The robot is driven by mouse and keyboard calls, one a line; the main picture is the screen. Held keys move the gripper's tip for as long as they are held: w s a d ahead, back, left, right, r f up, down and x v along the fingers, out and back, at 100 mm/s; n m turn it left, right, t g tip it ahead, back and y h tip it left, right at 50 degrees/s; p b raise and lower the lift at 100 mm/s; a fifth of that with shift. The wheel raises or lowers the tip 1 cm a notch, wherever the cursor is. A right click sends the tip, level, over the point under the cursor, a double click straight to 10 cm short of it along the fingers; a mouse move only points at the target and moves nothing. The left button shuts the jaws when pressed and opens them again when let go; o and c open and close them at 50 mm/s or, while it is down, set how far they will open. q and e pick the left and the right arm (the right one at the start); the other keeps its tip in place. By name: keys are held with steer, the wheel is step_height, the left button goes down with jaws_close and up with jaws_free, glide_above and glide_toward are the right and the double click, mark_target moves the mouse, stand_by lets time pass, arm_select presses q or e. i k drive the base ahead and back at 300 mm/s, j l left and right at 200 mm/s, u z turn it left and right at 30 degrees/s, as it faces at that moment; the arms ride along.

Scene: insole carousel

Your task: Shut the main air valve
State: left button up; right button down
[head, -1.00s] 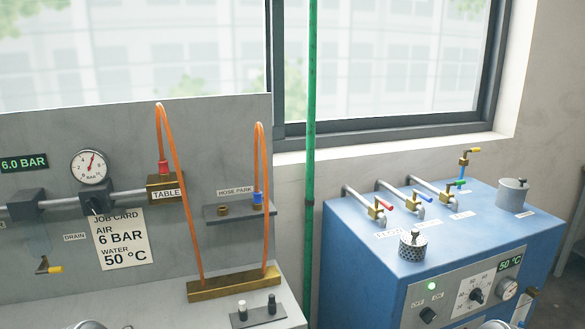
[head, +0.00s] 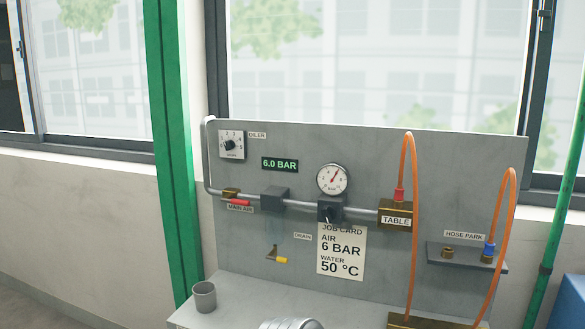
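The main air valve (head: 230,194) sits on the grey pipe at the left of the panel in the head view. Neither of my grippers shows; only a rounded pale part that looks like my arm shows at the bottom edge.
The display (head: 280,164) reads 6.0 BAR, and a round gauge (head: 332,179) is right of it. A yellow-handled drain valve (head: 276,258) hangs lower. A grey cup (head: 204,297) stands on the bench's left end. Orange hose (head: 411,230) loops at right. A green post (head: 173,150) stands left.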

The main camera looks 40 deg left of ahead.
mark_target(227, 199)
steer(key=k+u, duration=0.1)
steer(key=u, duration=1.55)
